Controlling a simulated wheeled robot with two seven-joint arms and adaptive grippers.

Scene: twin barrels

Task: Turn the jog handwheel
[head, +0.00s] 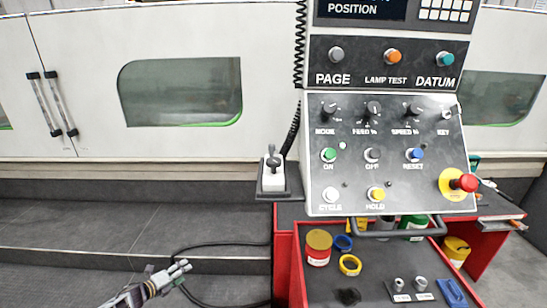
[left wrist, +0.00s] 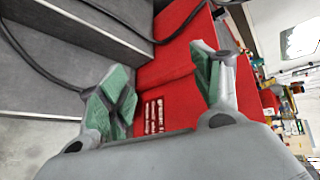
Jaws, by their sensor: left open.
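No part is labelled as a jog handwheel. I cannot tell whether this knob is the handwheel. The panel carries mode, feed and speed knobs and coloured buttons. My left gripper (head: 182,268) is low at the left, well below and left of the box. In the left wrist view, its green-padded fingers (left wrist: 165,90) are apart with nothing between them. My right gripper is not in view.
A red tool cart (head: 284,262) stands below the panel, with tins, tape rolls and small parts on its top. A red emergency button (head: 464,182) sticks out at the panel's right. A black cable (head: 225,244) runs near my left gripper. Grey steps (head: 90,225) lie at the left.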

